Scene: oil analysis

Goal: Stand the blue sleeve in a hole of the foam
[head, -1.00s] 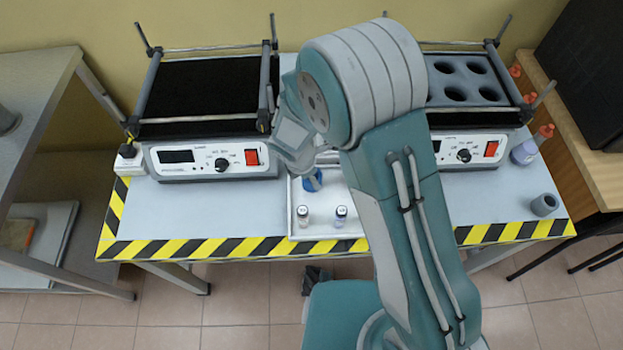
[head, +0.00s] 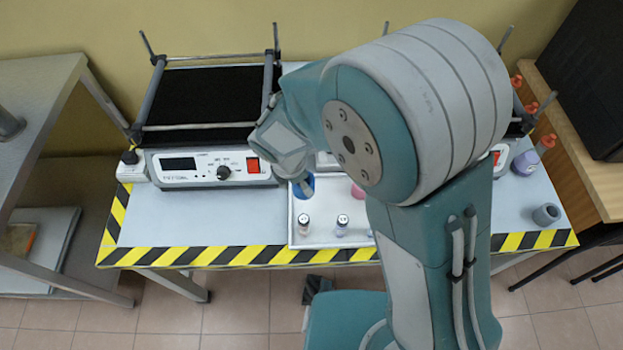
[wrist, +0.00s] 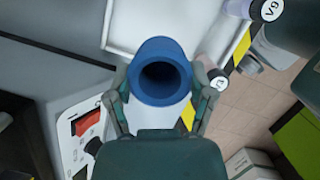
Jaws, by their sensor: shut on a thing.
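The blue sleeve (wrist: 158,52) is between the fingers of my gripper (wrist: 160,90) in the wrist view, its round opening facing the camera. The gripper is shut on it, one finger on each side.
The white tray (head: 320,241) holds small capped vials (head: 342,224) and a pink item (head: 358,191). A shaker with a flat black top (head: 205,95) stands at left. A grey ring (head: 546,214) and a purple-grey bottle (head: 525,162) are at right. The table's front left is clear.

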